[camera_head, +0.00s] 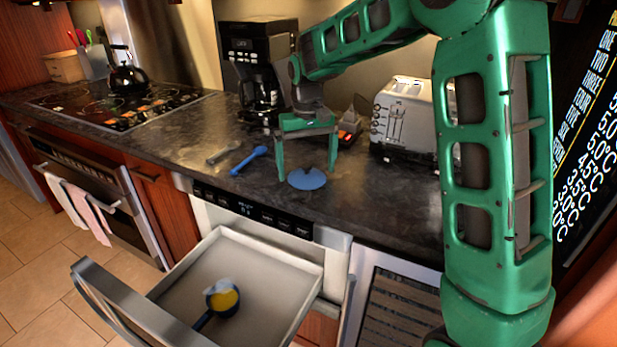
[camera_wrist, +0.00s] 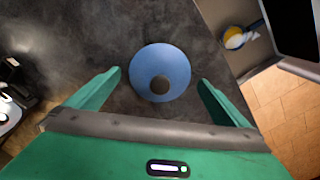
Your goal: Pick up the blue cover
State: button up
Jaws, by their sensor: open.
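The blue cover (camera_head: 307,180) is a round blue disc with a dark knob, lying on the dark countertop near its front edge. In the wrist view the blue cover (camera_wrist: 160,65) lies ahead of and between the fingers, with its dark knob toward the gripper. My gripper (camera_head: 307,172) points down over the cover with its fingers spread, one on each side. In the wrist view my gripper (camera_wrist: 160,78) is open and empty. Whether the fingertips touch the counter cannot be told.
An open drawer (camera_head: 170,290) below holds a blue-handled pan (camera_head: 222,298) with yellow contents. A blue utensil (camera_head: 249,160) and a grey one (camera_head: 223,152) lie left of the cover. A coffee maker (camera_head: 262,75) and a toaster (camera_head: 404,115) stand behind.

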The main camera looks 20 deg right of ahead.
jog(key=shift+f, duration=0.55)
jog(key=c, duration=1)
jog(key=shift+r, duration=0.1)
